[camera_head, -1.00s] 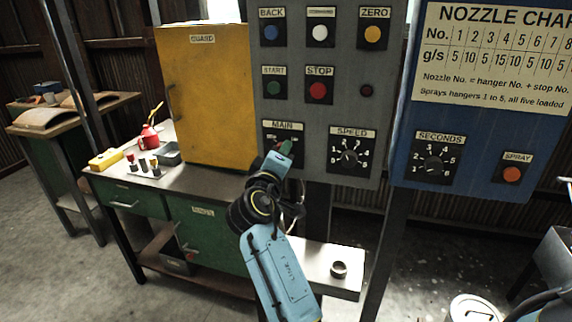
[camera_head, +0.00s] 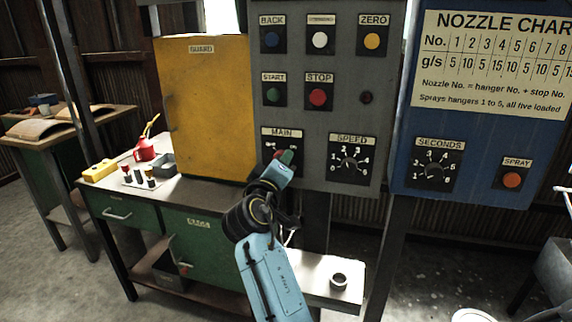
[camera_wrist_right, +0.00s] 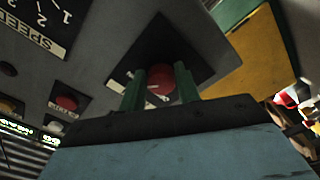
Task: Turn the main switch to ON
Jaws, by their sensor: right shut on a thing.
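The main switch (camera_head: 275,154) is a red knob on a black plate labelled MAIN, low on the left of the grey control panel (camera_head: 345,103). My right gripper (camera_head: 284,160) is at this plate and covers part of it in the head view. In the right wrist view, the red knob (camera_wrist_right: 162,83) sits between the two green fingers of my right gripper (camera_wrist_right: 160,88), which is shut on it. The knob's exact pointing direction is largely hidden by the fingers. My left gripper is not in view.
The SPEED dial (camera_head: 350,163) is just right of the switch, with START (camera_head: 273,96) and STOP (camera_head: 318,97) buttons above. A yellow guard box (camera_head: 208,110) stands to the left on a workbench (camera_head: 190,192). A blue panel (camera_head: 470,150) is at right.

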